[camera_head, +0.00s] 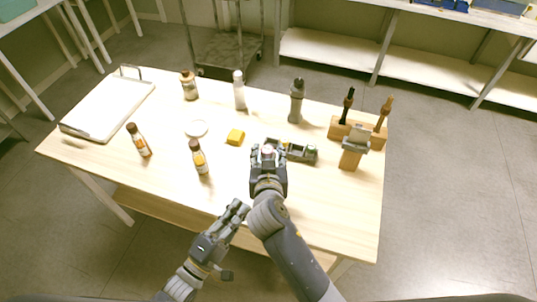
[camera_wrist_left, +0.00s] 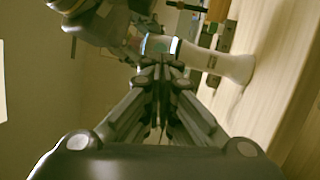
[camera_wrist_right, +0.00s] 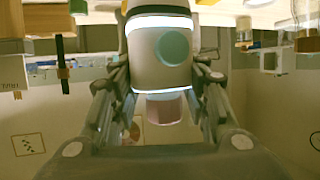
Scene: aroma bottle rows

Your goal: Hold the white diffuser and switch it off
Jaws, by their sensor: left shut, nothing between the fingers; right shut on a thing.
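The white diffuser (camera_wrist_right: 160,75) stands between the fingers of my right gripper (camera_wrist_right: 160,110), which is shut on it. The right wrist view shows a round teal button on its side, bright white bands around its body and a pinkish end. My left gripper (camera_head: 238,206) is shut and empty, near the table's front edge, apart from the diffuser.
Behind the right gripper lies a dark tray (camera_head: 300,153). A wooden tool holder (camera_head: 345,130) is at the right, a white tray (camera_head: 105,108) at the left.

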